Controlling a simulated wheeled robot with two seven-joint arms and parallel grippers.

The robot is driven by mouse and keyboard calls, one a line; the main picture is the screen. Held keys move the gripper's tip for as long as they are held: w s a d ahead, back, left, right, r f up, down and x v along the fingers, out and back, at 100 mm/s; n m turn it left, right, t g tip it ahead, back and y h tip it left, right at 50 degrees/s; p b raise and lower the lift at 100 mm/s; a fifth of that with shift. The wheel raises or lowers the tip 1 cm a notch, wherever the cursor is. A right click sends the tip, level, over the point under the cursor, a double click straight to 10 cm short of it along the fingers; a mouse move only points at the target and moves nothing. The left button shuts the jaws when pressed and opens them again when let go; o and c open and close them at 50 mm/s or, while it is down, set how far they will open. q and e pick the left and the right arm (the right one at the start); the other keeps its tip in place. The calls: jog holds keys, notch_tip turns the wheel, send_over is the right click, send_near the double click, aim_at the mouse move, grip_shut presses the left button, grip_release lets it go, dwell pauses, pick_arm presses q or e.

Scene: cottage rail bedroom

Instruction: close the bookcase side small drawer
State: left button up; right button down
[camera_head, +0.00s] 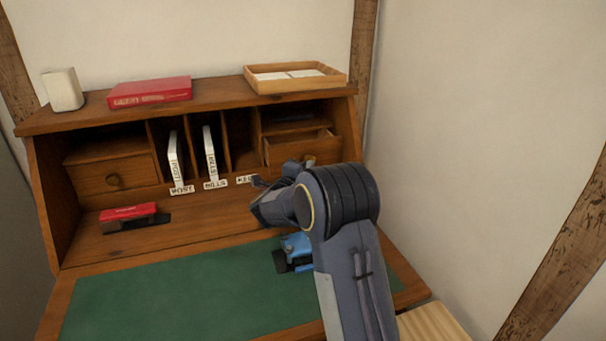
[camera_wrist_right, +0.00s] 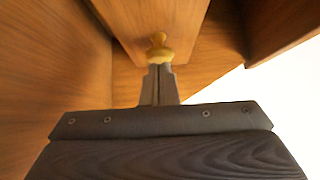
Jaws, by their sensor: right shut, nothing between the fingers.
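The right small drawer (camera_head: 298,149) of the desk's upper hutch stands pulled out, with its inside partly showing from above. My right arm hides part of its lower front. In the right wrist view the drawer front (camera_wrist_right: 150,18) and its brass knob (camera_wrist_right: 159,46) are straight ahead. My right gripper (camera_wrist_right: 160,72) is shut and empty, its fingertips at the knob's near end. I cannot tell whether they touch. In the head view its fingertips are not clear. The left small drawer (camera_head: 120,174) sits flush. My left gripper is not in view.
A wooden tray (camera_head: 262,87), a red book (camera_head: 150,92) and a white object (camera_head: 63,90) stand on top. White labelled books (camera_head: 210,152) stand in the slots. A red-topped item (camera_head: 128,213) and a blue item (camera_head: 296,246) lie below. A wall is close on the right.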

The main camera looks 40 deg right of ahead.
aim_at(298, 154)
dwell(0.3)
jog(key=w, duration=0.2)
jog(key=w+d+p, duration=0.1)
jog(key=w, duration=0.2)
jog(key=w+d, duration=0.1)
jog(key=w, duration=0.1)
jog(key=shift+w+d, duration=0.15)
jog(key=shift+d, duration=0.05)
jog(key=shift+w+r, duration=0.1)
jog(key=shift+r, duration=0.15)
